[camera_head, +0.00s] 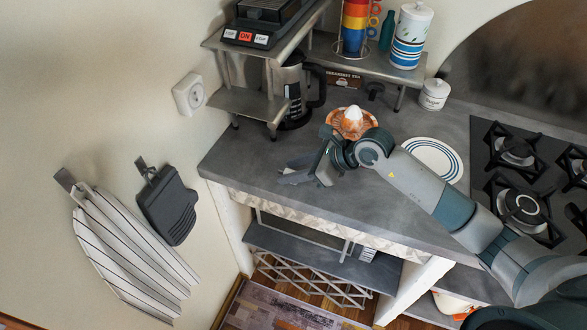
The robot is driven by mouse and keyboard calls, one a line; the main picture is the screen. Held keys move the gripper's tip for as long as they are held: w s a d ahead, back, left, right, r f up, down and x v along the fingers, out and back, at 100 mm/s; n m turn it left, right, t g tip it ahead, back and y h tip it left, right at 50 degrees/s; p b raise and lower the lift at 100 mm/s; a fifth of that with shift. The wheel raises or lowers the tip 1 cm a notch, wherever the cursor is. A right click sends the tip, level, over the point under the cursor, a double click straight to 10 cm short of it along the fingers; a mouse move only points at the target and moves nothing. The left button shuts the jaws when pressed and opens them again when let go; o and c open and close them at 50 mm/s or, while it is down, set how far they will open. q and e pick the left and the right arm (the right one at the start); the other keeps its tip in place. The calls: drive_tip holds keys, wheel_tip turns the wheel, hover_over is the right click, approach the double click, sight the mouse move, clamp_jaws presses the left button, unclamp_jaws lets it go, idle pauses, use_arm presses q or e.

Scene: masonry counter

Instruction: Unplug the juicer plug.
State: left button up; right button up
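The juicer (352,121) has an orange body and a white cone and stands on the grey counter. My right gripper (290,171) is just in front of it and to its left, above the counter's front edge, and its wrist covers the juicer's lower front. Its fingers point left and look parted, with nothing seen between them. A white wall socket (188,95) is on the left wall, left of the metal shelf. I cannot make out a juicer plug or its cord. My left gripper is not in view.
A metal shelf (245,103) with a coffee machine (267,22) stands at the back left, a glass jug (298,90) beside it. A striped plate (433,158) and gas hob (520,180) are right. A striped towel (130,255) and dark mitt (168,205) hang left.

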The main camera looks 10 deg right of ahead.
drive_tip(key=shift+d, duration=0.1)
drive_tip(key=shift+s+d+r+b, duration=0.3)
drive_tip(key=shift+d+r+b, duration=0.05)
drive_tip(key=shift+d+r, duration=0.1)
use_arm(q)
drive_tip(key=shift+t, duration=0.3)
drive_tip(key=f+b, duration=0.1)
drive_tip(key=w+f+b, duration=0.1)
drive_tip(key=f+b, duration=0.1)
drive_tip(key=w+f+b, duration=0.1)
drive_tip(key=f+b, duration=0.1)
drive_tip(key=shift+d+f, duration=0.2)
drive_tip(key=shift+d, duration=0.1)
use_arm(e)
drive_tip(key=v, duration=1.6)
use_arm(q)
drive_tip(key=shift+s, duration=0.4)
use_arm(e)
drive_tip(key=shift+s+f, duration=0.1)
drive_tip(key=shift+s, duration=0.05)
